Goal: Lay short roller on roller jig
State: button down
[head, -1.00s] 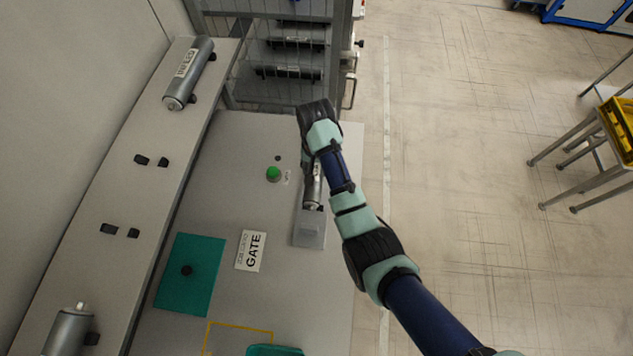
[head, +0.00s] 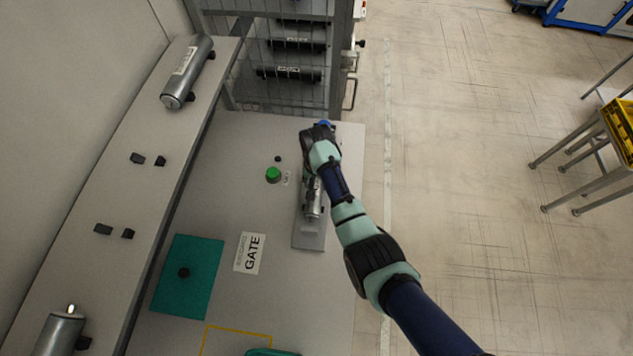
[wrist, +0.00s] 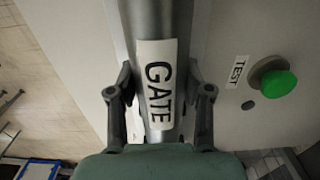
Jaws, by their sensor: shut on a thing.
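A grey metal roller with a white GATE label (wrist: 160,88) runs lengthwise between my gripper's fingers (wrist: 160,100) in the wrist view. My gripper is shut on it around the label. In the head view the near end of the roller (head: 313,208) shows below my wrist, in line with the roller jig (head: 309,240), a narrow grey plate on the bench. The roller is over the jig; my arm hides most of both, and I cannot tell whether the roller touches the jig's supports.
A green button (head: 273,175) marked TEST sits left of the jig. A caged rack (head: 290,85) stands behind.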

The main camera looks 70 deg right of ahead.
jog(key=shift+f, duration=0.35)
jog(key=shift+c, duration=2.4)
grip_release()
notch_tip(320, 180, up, 13)
jog(key=p, duration=0.2)
jog(key=shift+f, duration=0.1)
